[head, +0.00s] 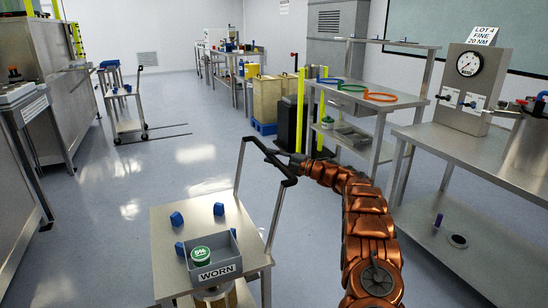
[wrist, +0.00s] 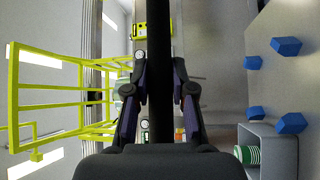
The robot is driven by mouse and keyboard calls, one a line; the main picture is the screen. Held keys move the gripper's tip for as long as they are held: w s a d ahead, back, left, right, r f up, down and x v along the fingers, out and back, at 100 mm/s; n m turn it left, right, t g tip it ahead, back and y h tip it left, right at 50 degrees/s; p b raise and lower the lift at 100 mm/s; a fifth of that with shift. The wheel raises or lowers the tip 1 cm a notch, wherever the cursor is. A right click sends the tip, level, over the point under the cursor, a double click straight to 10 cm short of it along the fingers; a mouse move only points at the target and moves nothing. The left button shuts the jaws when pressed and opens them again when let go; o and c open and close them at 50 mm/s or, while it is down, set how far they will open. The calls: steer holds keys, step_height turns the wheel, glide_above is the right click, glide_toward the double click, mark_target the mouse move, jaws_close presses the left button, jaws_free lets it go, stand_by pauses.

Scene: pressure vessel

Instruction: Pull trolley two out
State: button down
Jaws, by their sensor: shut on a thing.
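A steel trolley (head: 170,225) stands in front of me, with a tall frame and a black handle (head: 260,150) at its right side. I see no number on it. My gripper (head: 292,163), at the end of my copper arm, is shut on the black handle. In the wrist view the handle (wrist: 158,40) runs upright between the fingers of my gripper (wrist: 158,92). On the trolley top are several blue blocks (head: 219,208) and a grey bin (head: 203,272) labelled WORN, with a green-and-white round item (head: 201,254) in it.
A second trolley (head: 126,125) stands farther back at left, beside floor rails (head: 165,135). Steel machinery (head: 50,90) lines the left. A bench with a gauge (head: 440,150) and a shelf table with coloured rings (head: 365,100) stand at right. The middle floor is clear.

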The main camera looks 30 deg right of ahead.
steer(key=shift+d+r, duration=0.1)
steer(key=shift+r, duration=0.1)
steer(key=c, duration=1)
jaws_free()
steer(key=shift+f, duration=0.1)
steer(key=v, duration=1.2)
steer(key=shift+s+f, duration=0.1)
